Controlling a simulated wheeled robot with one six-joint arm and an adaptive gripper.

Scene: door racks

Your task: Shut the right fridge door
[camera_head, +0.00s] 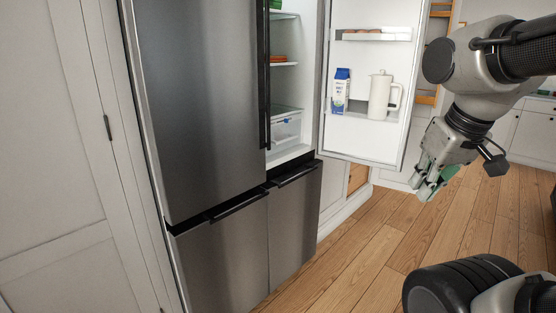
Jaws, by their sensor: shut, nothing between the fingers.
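The right fridge door (366,63) stands wide open, swung out to the right, with its white inner side facing me. Its lower shelf holds a blue and white carton (341,88) and a white jug (379,95). The fridge (200,100) is steel grey, and its left door is closed. My gripper (428,190) is shut and empty. It hangs in front of the floor, to the right of the open door's lower outer corner in the picture. I cannot tell how far it is from the door. The door's outer face is hidden.
The open compartment shows shelves and a clear drawer (286,128). The lower steel drawers (295,215) are closed. A tall white cabinet (60,150) stands at the left. Wooden floor (370,250) is clear in front. White cabinets (535,130) stand at the far right.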

